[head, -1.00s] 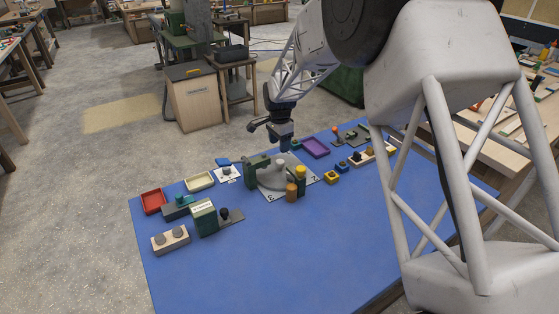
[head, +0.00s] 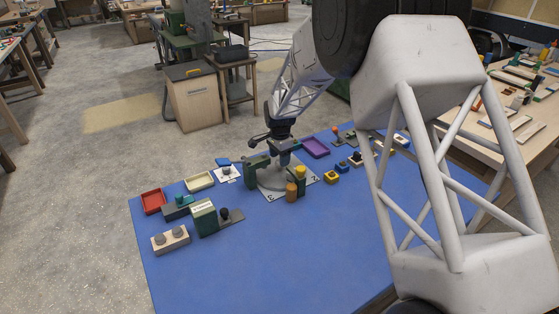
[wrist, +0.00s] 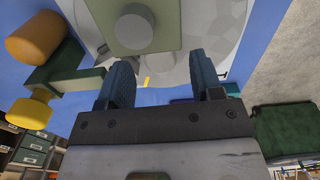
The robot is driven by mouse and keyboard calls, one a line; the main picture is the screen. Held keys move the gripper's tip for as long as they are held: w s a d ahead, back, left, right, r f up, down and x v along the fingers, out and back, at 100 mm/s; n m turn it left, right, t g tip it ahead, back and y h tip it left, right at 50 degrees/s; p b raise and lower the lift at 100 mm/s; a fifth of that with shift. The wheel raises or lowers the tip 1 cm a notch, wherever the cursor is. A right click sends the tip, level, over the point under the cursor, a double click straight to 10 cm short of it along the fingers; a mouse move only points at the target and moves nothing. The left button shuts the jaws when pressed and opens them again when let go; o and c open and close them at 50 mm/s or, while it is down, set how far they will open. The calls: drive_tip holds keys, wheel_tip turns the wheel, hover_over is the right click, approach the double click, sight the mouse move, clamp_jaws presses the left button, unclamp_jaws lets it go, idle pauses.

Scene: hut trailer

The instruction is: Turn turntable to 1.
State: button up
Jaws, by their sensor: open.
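The turntable (head: 269,180) is a grey disc on a pale plate with dark marks at its corners, near the middle of the blue table. A green block (head: 257,165) stands at its left. An orange cylinder (head: 291,189) and a yellow cylinder (head: 300,171) stand at its right front. My gripper (wrist: 162,78) is open, pointing down over the turntable. In the wrist view, a green piece with a round grey knob (wrist: 135,28) lies just beyond the fingertips, with the pale disc behind it. I cannot tell whether the fingers touch anything.
A green box (head: 204,217), a red tray (head: 153,201) and a cream tray (head: 200,181) are left of the turntable. A purple tray (head: 316,147) and several small blocks are at its right. The front of the blue table (head: 290,255) is clear.

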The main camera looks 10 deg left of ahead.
drive_tip(key=shift+f, duration=0.85)
clamp_jaws()
drive_tip(key=shift+n, duration=2.4)
unclamp_jaws()
